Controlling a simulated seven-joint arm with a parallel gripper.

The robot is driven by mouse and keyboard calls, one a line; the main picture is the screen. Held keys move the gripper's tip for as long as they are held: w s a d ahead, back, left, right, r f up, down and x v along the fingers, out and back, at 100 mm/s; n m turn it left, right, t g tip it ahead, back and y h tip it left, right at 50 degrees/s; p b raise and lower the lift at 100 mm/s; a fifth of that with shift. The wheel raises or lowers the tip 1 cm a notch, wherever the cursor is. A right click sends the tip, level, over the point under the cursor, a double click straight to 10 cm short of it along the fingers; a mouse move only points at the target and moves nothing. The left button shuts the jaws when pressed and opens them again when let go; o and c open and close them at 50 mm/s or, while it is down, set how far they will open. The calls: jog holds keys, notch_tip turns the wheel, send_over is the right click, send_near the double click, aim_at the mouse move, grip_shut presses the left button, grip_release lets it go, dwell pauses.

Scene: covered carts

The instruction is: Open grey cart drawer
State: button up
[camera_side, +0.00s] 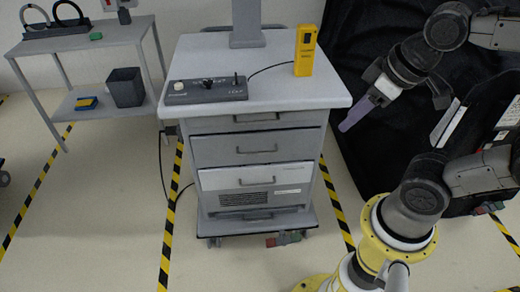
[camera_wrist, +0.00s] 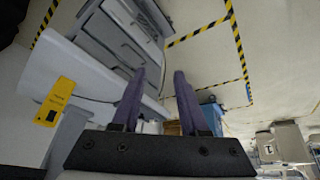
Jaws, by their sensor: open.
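The grey cart (camera_side: 190,60) stands upright in the middle of the side view. Its front has several stacked drawers with bar handles, including a grey drawer (camera_side: 225,150) and a lighter drawer below it (camera_side: 215,181). All the drawers look closed. My gripper (camera_side: 347,126) is to the right of the cart, near its top edge and apart from it. Its purple fingers are spread and empty in the wrist view (camera_wrist: 158,78). There the cart's drawer fronts (camera_wrist: 118,35) appear tilted at the upper left, beyond the fingers.
A grey control box (camera_side: 207,90) and a yellow device (camera_side: 305,52) sit on the cart top. A black-covered cart (camera_side: 350,50) stands behind my arm. A side table (camera_side: 75,45) holds small items at left. The floor before the drawers is largely clear.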

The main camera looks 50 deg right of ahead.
jog(key=w+d+f+n+g+h, duration=0.1)
jog(key=w+d+n+g+h, duration=0.2)
jog(key=w+n, duration=0.85)
jog(key=w+a+f+n+g+h, duration=0.2)
jog(key=w+f+n+h, duration=0.2)
jog(key=w+f+n, duration=0.5)
jog(key=w+a+f+n+g+h, duration=0.2)
jog(key=w+f+n+h, duration=0.3)
jog(key=w+f, duration=0.6)
jog(key=n+t+h, duration=0.2)
jog(key=n+h, duration=0.2)
jog(key=n, duration=0.7)
send_near(257, 154)
jog(key=d, duration=0.3)
jog(key=d+f, duration=0.1)
jog(key=d, duration=0.7)
jog(key=shift+f, duration=0.4)
grip_shut()
